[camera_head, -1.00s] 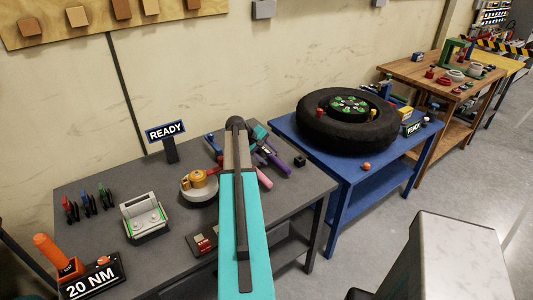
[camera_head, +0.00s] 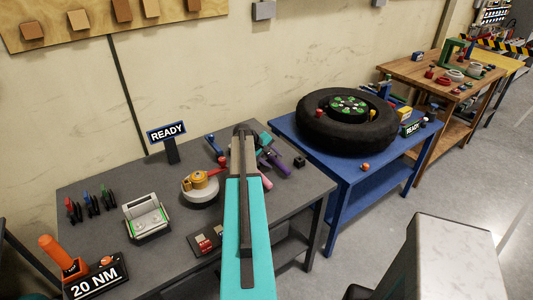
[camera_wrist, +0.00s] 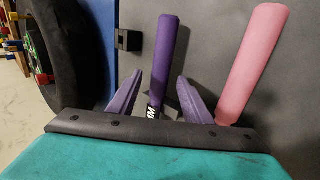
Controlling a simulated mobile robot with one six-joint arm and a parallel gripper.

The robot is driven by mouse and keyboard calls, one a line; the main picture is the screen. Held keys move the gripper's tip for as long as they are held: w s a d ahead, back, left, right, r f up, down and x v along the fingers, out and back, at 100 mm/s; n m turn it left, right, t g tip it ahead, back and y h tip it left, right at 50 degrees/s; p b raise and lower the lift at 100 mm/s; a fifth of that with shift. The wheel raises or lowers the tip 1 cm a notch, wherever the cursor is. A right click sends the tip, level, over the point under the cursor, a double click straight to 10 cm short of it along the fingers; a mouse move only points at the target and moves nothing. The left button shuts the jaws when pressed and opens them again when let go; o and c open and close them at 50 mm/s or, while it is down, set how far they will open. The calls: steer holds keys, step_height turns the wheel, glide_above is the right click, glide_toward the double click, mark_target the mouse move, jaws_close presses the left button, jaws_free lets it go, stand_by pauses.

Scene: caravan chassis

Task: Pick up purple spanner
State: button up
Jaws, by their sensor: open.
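The purple spanner shows its purple handle (camera_wrist: 165,50) in the middle of the wrist view, on the grey table. Its lower end passes behind the edge of my wrist. My gripper (camera_wrist: 160,80) has two purple fingers, open, one on each side of the handle with gaps between. I cannot tell how high the fingers are above the table. In the head view a purple shape (camera_head: 280,165) shows just right of my arm, where spanner and gripper are hard to tell apart.
A pink handle (camera_wrist: 250,60) lies close right of my gripper. A small dark block (camera_wrist: 129,40) is to the left. The blue table (camera_head: 345,172) with a tyre (camera_head: 350,133) stands beside the grey table (camera_head: 110,225).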

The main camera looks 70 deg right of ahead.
steer(key=shift+x, duration=1.15)
steer(key=shift+r, duration=0.1)
jaws_close()
